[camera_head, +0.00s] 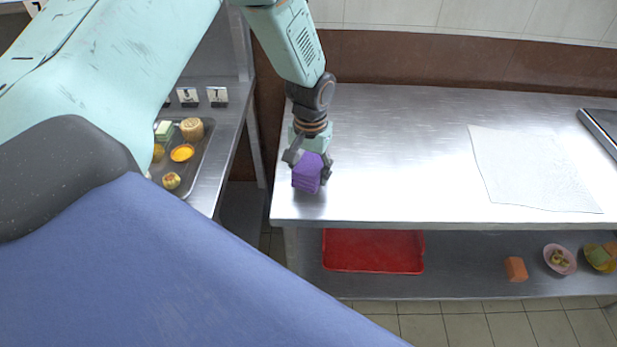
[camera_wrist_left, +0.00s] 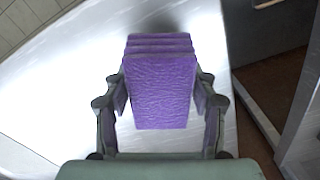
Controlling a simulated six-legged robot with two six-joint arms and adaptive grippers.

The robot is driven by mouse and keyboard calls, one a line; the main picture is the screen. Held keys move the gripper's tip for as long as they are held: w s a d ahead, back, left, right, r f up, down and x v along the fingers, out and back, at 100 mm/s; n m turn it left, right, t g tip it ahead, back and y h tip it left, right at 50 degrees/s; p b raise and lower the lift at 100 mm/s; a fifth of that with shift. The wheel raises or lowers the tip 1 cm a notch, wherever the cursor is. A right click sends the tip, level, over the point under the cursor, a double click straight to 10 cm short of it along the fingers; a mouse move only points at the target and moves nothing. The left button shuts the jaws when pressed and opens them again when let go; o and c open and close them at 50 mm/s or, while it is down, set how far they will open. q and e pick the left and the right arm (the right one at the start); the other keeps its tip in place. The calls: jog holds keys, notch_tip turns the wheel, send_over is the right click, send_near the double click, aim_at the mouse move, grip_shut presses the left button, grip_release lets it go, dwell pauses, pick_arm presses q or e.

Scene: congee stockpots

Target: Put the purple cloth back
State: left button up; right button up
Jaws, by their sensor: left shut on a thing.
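The purple cloth (camera_head: 307,174) is a folded, block-like stack. My left gripper (camera_head: 311,164) is shut on it near the left end of the steel table (camera_head: 400,150). In the left wrist view the purple cloth (camera_wrist_left: 160,90) sits between the two fingers of my left gripper (camera_wrist_left: 161,100), one on each side. Whether the cloth touches the tabletop or hangs just above it, I cannot tell. My right gripper is not in view.
A white sheet (camera_head: 530,168) lies on the table's right part. The lower shelf holds a red tray (camera_head: 372,251), an orange block (camera_head: 515,269) and bowls, including a pink one (camera_head: 560,259). A food tray (camera_head: 195,160) stands on the left counter. The table's middle is clear.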

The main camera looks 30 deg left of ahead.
aim_at(311, 165)
pick_arm(q)
jog(key=shift+d+f, duration=0.3)
jog(key=shift+f, duration=0.8)
jog(key=shift+a+f, duration=0.15)
jog(key=shift+a, duration=0.4)
jog(key=o, duration=0.8)
jog(key=shift+a, duration=0.2)
jog(key=shift+o, duration=0.9)
jog(key=shift+d, duration=0.1)
jog(key=shift+o, duration=1.2)
jog(key=shift+d, duration=0.55)
jog(key=shift+a, duration=0.5)
jog(key=r, duration=0.6)
jog(key=shift+d+r+p, duration=0.2)
jog(key=shift+d+p, duration=0.1)
jog(key=shift+d, duration=0.1)
jog(key=r, duration=0.4)
jog(key=shift+a, duration=0.3)
jog(key=shift+s+r, duration=0.1)
jog(key=shift+r, duration=0.35)
jog(key=shift+d+r, duration=0.3)
jog(key=shift+r, duration=0.15)
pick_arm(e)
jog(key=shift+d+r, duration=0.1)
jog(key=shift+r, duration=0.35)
